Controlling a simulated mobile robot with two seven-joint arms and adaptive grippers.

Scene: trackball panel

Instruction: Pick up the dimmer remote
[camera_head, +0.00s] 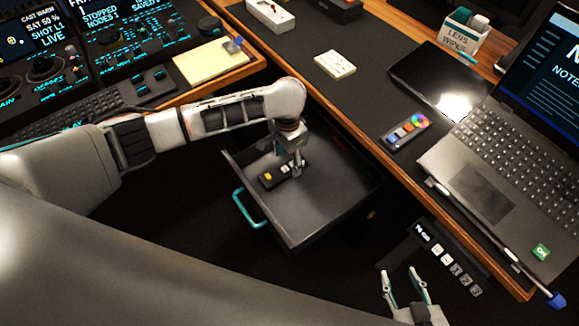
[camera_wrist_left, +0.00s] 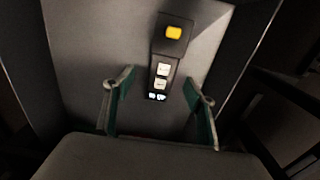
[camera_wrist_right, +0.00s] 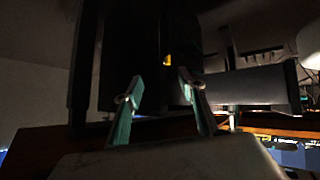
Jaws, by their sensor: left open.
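A slim black remote with one yellow and two white buttons, seemingly the dimmer remote (camera_head: 270,181), lies flat on the floor of the open drawer (camera_head: 325,203). My left gripper (camera_head: 296,171) reaches down into the drawer over its right end and partly covers it. In the left wrist view the remote (camera_wrist_left: 170,55) extends ahead, its lit near end between the two open fingers (camera_wrist_left: 160,88), with a gap on both sides. No grip on it shows. My right gripper (camera_head: 404,274) is open and empty, below the desk near the front right; its fingers also show apart in the right wrist view (camera_wrist_right: 158,90).
The drawer has raised walls and a teal handle (camera_head: 250,210). On the desk lie another remote with a colour wheel (camera_head: 405,131), a laptop (camera_head: 500,150), a black tablet-like slab (camera_head: 440,80) and a wipes box (camera_head: 464,32). A labelled button panel (camera_head: 448,258) is near my right gripper.

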